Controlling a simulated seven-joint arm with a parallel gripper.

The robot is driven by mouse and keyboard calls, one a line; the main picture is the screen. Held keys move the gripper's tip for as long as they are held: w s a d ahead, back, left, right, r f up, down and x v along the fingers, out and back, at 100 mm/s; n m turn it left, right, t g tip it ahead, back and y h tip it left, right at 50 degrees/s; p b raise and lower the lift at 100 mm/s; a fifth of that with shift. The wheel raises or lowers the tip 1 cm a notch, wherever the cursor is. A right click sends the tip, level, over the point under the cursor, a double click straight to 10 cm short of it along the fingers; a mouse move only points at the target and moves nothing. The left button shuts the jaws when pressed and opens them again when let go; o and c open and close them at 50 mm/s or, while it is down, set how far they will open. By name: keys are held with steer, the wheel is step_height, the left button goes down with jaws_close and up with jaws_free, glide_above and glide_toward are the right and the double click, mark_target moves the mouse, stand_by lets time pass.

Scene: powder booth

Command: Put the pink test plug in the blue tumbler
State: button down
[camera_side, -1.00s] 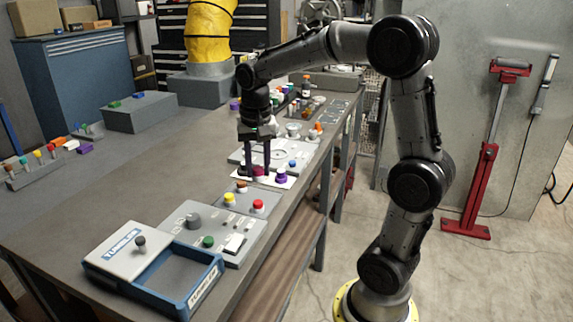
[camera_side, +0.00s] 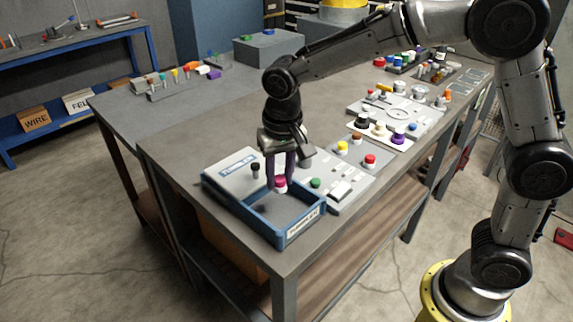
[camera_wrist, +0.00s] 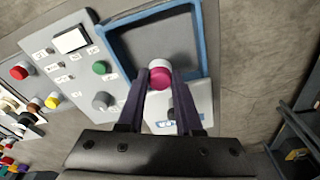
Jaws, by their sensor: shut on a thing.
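The pink test plug (camera_side: 281,182) has a pink top and a white lower part. My gripper (camera_side: 280,187) is shut on it, fingers pointing down. It also shows between the fingers in the wrist view (camera_wrist: 160,72). The blue tumbler (camera_side: 318,217) is a shallow rectangular box with a label on its front wall, near the bench corner. Its grey lid (camera_side: 226,174) with a black knob lies toward the back left, leaving the front compartment open and empty. The plug appears over the open part near the lid's edge; its exact height is unclear. The tumbler's blue rim also shows in the wrist view (camera_wrist: 201,35).
A grey control panel (camera_side: 325,172) with a green button and white switch stands right beside the tumbler. Beyond it are a yellow and red button panel (camera_side: 355,153) and a white plate (camera_side: 372,138) with several plugs.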

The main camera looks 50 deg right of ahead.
mark_target(280, 191)
steer(key=shift+f, duration=2.7)
steer(key=shift+f, duration=0.6)
stand_by(0.4)
steer(key=c, duration=0.5)
jaws_free()
steer(key=shift+o, duration=0.3)
steer(key=o, duration=0.4)
steer(key=shift+r, duration=0.15)
steer(key=shift+r, duration=3.9)
